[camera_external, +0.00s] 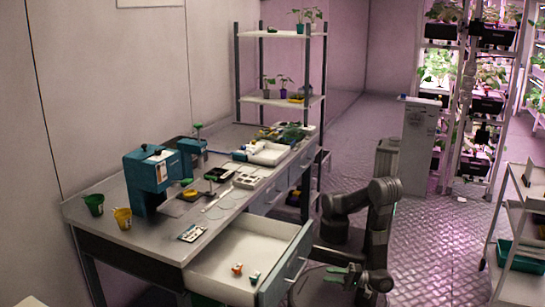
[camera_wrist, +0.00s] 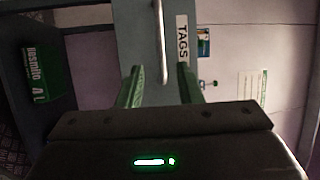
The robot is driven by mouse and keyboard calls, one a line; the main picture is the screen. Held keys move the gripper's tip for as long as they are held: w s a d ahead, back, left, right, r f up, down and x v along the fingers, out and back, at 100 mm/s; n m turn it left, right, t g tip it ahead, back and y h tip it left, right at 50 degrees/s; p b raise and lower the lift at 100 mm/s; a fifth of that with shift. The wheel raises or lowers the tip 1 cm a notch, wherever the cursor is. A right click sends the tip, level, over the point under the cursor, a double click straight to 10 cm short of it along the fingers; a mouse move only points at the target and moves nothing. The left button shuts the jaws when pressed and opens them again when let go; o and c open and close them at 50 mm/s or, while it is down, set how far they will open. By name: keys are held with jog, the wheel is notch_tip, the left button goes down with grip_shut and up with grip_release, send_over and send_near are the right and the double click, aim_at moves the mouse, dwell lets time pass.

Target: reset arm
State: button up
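My arm (camera_external: 378,220) stands at the right of the desk, bent low beside the open drawer (camera_external: 213,262). My gripper (camera_external: 338,273) is low, just right of the drawer front. In the wrist view my gripper (camera_wrist: 160,68) shows two green fingers set apart with nothing pinched between them. A grey drawer front (camera_wrist: 130,30) labelled TAGS lies ahead. Its pale handle (camera_wrist: 160,45) appears between the fingers, with a gap on each side. How far the handle is from the fingertips is hard to tell.
The desk (camera_external: 120,230) carries a teal machine (camera_external: 147,177), cups (camera_external: 94,204) and trays. A shelf rack (camera_external: 280,100) stands behind. A white cart (camera_external: 512,222) is at right; patterned floor between is clear.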

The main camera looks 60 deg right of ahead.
jog(key=x, duration=1)
jog(key=shift+w+b, duration=0.35)
jog(key=shift+b, duration=0.1)
jog(key=shift+s+a+r, duration=0.1)
jog(key=shift+s, duration=0.05)
jog(key=p+v, duration=0.1)
jog(key=v, duration=1.1)
jog(key=shift+s, duration=0.3)
jog(key=shift+d+b+x, duration=0.15)
jog(key=shift+b+x, duration=0.2)
jog(key=shift+x, duration=3)
jog(key=shift+d+b+x, duration=0.1)
jog(key=shift+b+x, duration=0.25)
jog(key=shift+x, duration=3.05)
